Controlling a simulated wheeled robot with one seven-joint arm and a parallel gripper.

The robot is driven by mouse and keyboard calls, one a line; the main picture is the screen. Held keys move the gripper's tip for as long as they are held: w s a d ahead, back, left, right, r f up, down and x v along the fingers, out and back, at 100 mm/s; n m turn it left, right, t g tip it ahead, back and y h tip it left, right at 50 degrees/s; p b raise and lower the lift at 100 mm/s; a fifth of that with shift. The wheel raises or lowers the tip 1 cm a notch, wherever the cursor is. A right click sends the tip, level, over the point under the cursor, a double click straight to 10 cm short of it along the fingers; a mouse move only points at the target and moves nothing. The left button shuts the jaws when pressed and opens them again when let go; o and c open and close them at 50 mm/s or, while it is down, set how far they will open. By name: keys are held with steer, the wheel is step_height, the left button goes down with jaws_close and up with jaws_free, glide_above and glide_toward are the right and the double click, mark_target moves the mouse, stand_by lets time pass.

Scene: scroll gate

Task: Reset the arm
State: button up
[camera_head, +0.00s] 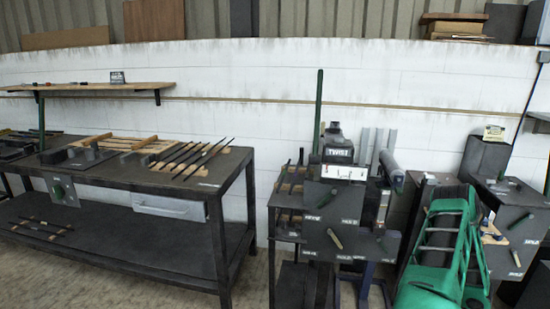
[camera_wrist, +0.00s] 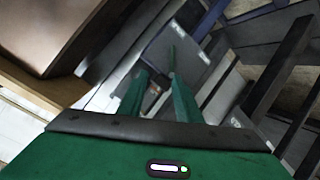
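My gripper (camera_wrist: 158,82) shows in the wrist view as two green fingers rising from a dark bar and a green body. The fingers stand apart with a gap between them, and nothing is held. Dark panels and a thin green rod lie beyond the fingertips, blurred. I cannot make out my gripper for sure in the head view.
A dark workbench (camera_head: 232,201) with rods and wooden racks stands at left. A machine with a dark panel (camera_head: 335,215) and a tall green post (camera_head: 318,115) stands mid-right. A green framed shape (camera_head: 440,240) fills the lower right; I cannot tell what it is.

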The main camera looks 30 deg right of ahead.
steer(key=w+a+r+n+y, duration=0.2)
steer(key=w+a+r+y, duration=0.2)
steer(key=w+a+r, duration=0.65)
steer(key=w+a+r+g+y, duration=0.3)
steer(key=a+r, duration=1)
steer(key=a, duration=0.1)
steer(key=s+a+r+m+g, duration=0.2)
steer(key=s+a+r, duration=0.2)
steer(key=a, duration=0.3)
steer(key=s+a+r+m+g, duration=0.1)
steer(key=s+a+r+g, duration=0.1)
steer(key=s+a+r, duration=0.45)
steer(key=s+a+r+m+g, duration=0.1)
steer(key=s+a+m, duration=0.1)
steer(key=s+a, duration=0.5)
steer(key=s+a+r+m+g+y, duration=0.1)
steer(key=s+a+r+m+g, duration=0.1)
steer(key=s+a, duration=0.5)
steer(key=s, duration=0.4)
steer(key=shift+s+a+m+g, duration=0.15)
steer(key=shift+a+m+g, duration=0.15)
steer(key=shift+a, duration=0.1)
